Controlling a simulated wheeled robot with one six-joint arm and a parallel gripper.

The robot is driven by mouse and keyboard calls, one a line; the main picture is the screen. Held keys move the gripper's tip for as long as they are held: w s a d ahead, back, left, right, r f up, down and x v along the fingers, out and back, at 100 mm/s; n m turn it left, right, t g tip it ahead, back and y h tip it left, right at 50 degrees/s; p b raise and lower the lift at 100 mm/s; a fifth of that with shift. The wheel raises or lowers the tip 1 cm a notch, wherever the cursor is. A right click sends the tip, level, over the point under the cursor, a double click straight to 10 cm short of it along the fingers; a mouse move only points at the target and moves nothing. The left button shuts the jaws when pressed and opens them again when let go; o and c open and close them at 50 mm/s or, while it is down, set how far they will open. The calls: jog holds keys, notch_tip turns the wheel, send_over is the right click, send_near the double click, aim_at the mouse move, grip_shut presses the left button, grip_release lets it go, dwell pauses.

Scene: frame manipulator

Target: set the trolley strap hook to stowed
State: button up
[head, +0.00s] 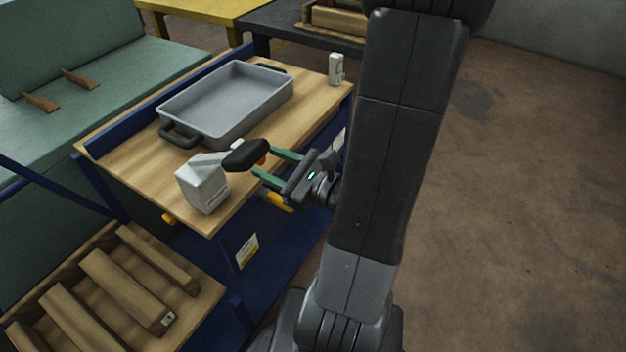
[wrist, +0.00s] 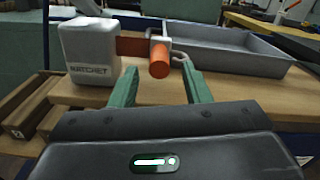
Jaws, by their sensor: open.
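A white box marked RATCHET stands on the near corner of the trolley top, in the head view (head: 203,187) and at left in the wrist view (wrist: 90,52).
A grey tray (head: 172,104) fills much of the wooden trolley top (head: 120,150). A small white post (head: 336,69) stands at the far right corner. A green bench (head: 150,65) is at left, and a crate of wooden bars (head: 200,312) lies below. The floor at right is clear.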

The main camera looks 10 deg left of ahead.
jog(key=v, duration=0.9)
jog(key=shift+s+d+p, duration=0.15)
jog(key=shift+d+p, duration=0.15)
jog(key=shift+d, duration=0.05)
